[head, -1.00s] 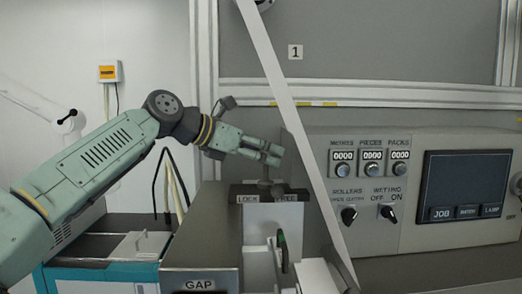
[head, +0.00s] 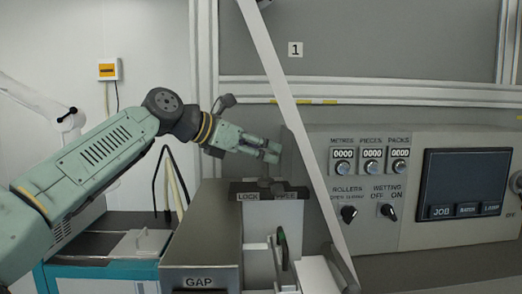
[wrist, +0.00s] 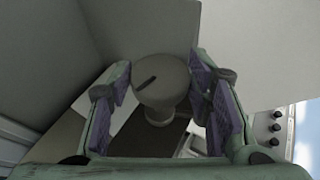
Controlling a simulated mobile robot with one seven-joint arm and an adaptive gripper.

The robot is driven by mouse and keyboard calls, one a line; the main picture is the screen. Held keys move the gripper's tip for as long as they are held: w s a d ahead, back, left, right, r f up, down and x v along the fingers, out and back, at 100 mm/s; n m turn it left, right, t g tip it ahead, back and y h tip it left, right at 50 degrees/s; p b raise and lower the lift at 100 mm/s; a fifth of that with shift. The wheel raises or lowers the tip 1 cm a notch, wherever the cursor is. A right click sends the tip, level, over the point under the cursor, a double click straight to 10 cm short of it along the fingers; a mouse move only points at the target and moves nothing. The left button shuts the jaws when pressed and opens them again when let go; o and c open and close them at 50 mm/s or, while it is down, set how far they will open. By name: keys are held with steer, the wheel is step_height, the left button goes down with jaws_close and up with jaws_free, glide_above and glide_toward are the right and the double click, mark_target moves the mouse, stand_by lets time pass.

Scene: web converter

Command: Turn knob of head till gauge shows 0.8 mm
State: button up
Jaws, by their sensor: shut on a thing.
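The round grey knob (wrist: 162,78), with a dark line on its top and a narrower stem below, stands between my two finger pads in the wrist view. My gripper (wrist: 165,92) is shut on it, one pad on each side. In the head view my gripper (head: 268,150) is above the top of the head (head: 214,225), over a plate labelled LOCK and FREE (head: 247,195). The fingers hide the knob there. A thin green-edged disc (head: 282,248) faces sideways below the plate; I cannot tell whether it is the gauge. No gauge reading is legible.
A pale slanted bar (head: 303,135) runs down just right of my gripper. A control panel (head: 365,225) with counters, switches and a dark screen (head: 465,180) stands further right. Grey walls rise close around the knob in the wrist view.

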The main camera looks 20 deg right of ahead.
steer(key=shift+f+t+b, duration=0.1)
steer(key=shift+t+b, duration=0.2)
steer(key=shift+b, duration=0.05)
steer(key=shift+s+n+t+b, duration=0.1)
steer(key=shift+n+t+b, duration=0.4)
steer(key=shift+n, duration=0.2)
steer(key=n+t+y, duration=0.2)
steer(key=n+t, duration=0.1)
steer(key=shift+s+d, duration=0.1)
steer(key=shift+s, duration=0.1)
steer(key=shift+s+d+n+t+y+b, duration=0.1)
steer(key=shift+d+n+t+y+b, duration=0.1)
steer(key=shift+n+t+y+b, duration=1.1)
steer(key=shift+n+t+y, duration=0.4)
steer(key=shift+n+y, duration=0.3)
steer(key=shift+n, duration=0.3)
steer(key=o, duration=1.1)
